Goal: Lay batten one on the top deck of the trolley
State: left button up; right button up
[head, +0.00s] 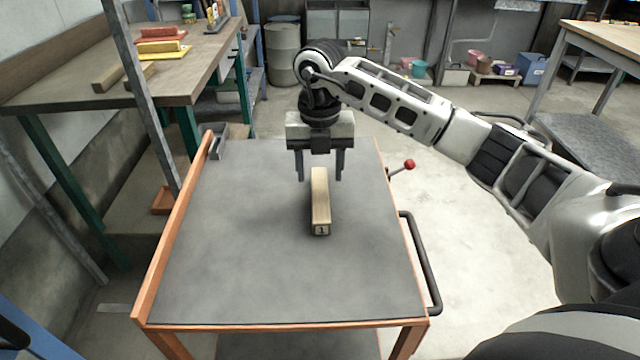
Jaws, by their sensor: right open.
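Batten one (320,203) is a short light wooden bar with a "1" on its near end. It lies flat on the grey top deck (230,265) of the trolley, near the middle, pointing toward me. My right gripper (320,178) points down at the far end of the batten. Its two fingers are spread apart, one on each side of the batten, with gaps visible between them and the wood. My left gripper is not in view.
The trolley has an orange raised rail (172,230) on its left and a black handle (424,265) on its right. A workbench (60,85) stands at the left with another wooden bar (108,78). The deck around the batten is clear.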

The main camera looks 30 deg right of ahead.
aim_at(319, 191)
notch_tip(319, 191, up, 7)
dwell(0.3)
jog(key=shift+f, duration=0.1)
